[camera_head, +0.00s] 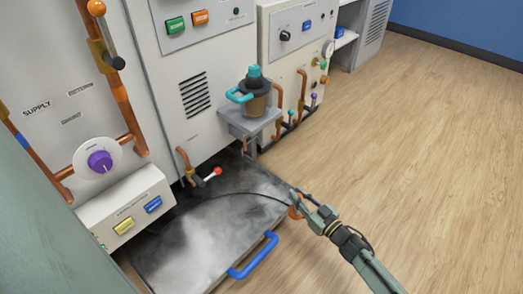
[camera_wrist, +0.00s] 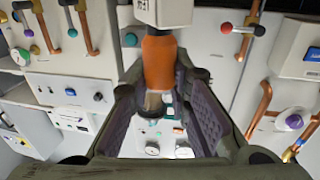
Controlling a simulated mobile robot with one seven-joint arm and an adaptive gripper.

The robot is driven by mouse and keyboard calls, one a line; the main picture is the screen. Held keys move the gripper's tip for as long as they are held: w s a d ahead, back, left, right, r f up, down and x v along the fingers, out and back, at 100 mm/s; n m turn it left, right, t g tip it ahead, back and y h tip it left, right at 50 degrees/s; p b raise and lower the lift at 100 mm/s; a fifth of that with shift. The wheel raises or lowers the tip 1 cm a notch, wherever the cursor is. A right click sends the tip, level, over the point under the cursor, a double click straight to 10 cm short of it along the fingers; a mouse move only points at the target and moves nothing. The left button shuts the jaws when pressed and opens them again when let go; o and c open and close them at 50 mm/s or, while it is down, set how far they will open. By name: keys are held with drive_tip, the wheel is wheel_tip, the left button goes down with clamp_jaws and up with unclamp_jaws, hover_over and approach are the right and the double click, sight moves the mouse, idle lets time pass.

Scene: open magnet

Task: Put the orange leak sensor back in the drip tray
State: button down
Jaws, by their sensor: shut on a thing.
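The orange leak sensor (camera_head: 294,211) is held in my gripper (camera_head: 301,203), just past the right edge of the drip tray in the head view. A thin black cable (camera_head: 243,193) runs from it back across the tray. The drip tray (camera_head: 200,254) is a flat, stained grey metal pan low at the cabinets' foot, with a blue handle (camera_head: 254,257) at its front right. In the wrist view the orange sensor body (camera_wrist: 160,62) stands between the two fingers, with a pale block at its upper end. The fingers hide part of it.
A grey bracket (camera_head: 249,122) carrying a brown pot with a teal top overhangs the tray's back. A red-tipped valve lever (camera_head: 216,172) sticks out above its back left. A panel box (camera_head: 126,206) borders the left. Wood floor (camera_head: 420,140) is clear at right.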

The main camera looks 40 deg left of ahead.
drive_tip(key=s+a+r+n+g, duration=0.1)
drive_tip(key=s+a+r+g, duration=0.15)
drive_tip(key=a, duration=0.35)
drive_tip(key=s+a+r+n+g, duration=0.1)
drive_tip(key=s+a, duration=0.2)
drive_tip(key=a, duration=0.3)
wheel_tip(320, 180, down, 10)
drive_tip(key=b, duration=0.2)
drive_tip(key=shift+s+a+r+y, duration=0.2)
drive_tip(key=shift+s+a+y, duration=0.1)
drive_tip(key=shift+s+a, duration=0.15)
drive_tip(key=shift+f, duration=0.1)
drive_tip(key=shift+d+f, duration=0.1)
drive_tip(key=shift+f, duration=0.05)
drive_tip(key=c, duration=1.5)
unclamp_jaws()
drive_tip(key=shift+t, duration=0.25)
